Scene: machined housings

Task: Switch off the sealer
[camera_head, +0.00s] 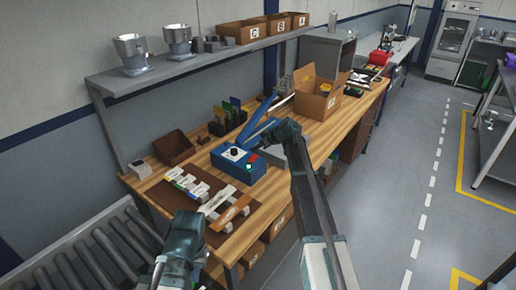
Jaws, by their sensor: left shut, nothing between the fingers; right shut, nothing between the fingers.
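The sealer is a blue box (230,168) with a raised blue arm, standing on the wooden workbench (262,203). Its top has a pale dial plate with a black knob (236,152), a red switch-like part (254,157) and a small green light (249,166) that looks lit. My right gripper (272,133) is shut and empty, above and behind the sealer's right side, near its raised arm. I cannot tell whether it touches the arm. My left gripper (203,222) is shut and empty, low at the bench's front left edge, well apart from the sealer.
A brown mat (184,196) with several pale parts lies left of the sealer. A brown bin (174,148) and dark card holders stand behind. An open cardboard box (318,100) is farther right. A roller conveyor (90,262) runs at lower left. The floor at right is clear.

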